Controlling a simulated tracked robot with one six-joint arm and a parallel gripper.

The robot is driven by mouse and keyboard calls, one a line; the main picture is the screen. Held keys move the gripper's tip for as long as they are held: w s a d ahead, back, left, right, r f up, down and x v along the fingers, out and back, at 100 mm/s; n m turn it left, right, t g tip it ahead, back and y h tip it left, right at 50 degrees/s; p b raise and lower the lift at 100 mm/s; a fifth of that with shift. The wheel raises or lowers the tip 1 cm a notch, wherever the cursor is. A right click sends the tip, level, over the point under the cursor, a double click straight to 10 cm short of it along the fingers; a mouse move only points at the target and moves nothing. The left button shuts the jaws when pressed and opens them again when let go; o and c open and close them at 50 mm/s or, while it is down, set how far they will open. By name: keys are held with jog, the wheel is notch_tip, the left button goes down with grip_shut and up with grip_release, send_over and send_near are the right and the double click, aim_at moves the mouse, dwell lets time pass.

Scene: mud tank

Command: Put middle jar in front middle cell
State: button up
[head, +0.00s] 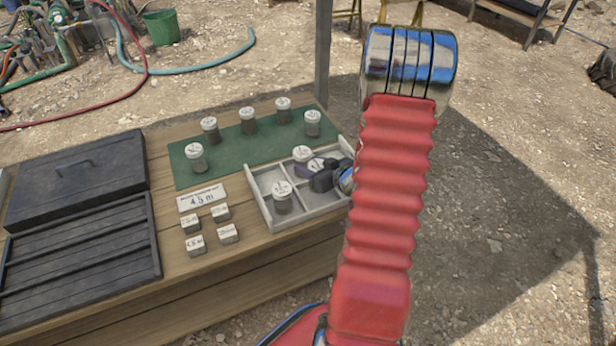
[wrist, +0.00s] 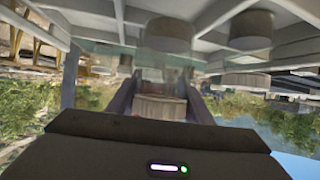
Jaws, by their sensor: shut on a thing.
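My gripper (head: 325,179) is over the right part of the grey divided tray (head: 262,212) and is shut on a jar (wrist: 160,106). In the head view my gripper and arm hide most of that jar; a pale lid (head: 316,164) shows just behind the fingers. One white-lidded jar (head: 283,193) stands in the front left cell. Another lid (head: 302,153) shows at the back of the tray. In the wrist view the held jar sits between both fingers. Whether its base touches the tray floor I cannot tell.
Several white-lidded jars (head: 248,120) stand on the green mat (head: 228,150) behind the tray. A label card (head: 201,197) and several small labelled blocks (head: 228,233) lie left of the tray. A dark lidded case (head: 75,175) fills the left of the table.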

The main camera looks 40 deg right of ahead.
jog(key=shift+f, duration=2.05)
jog(key=o, duration=1.3)
jog(key=shift+f, duration=0.1)
jog(key=v, duration=1.2)
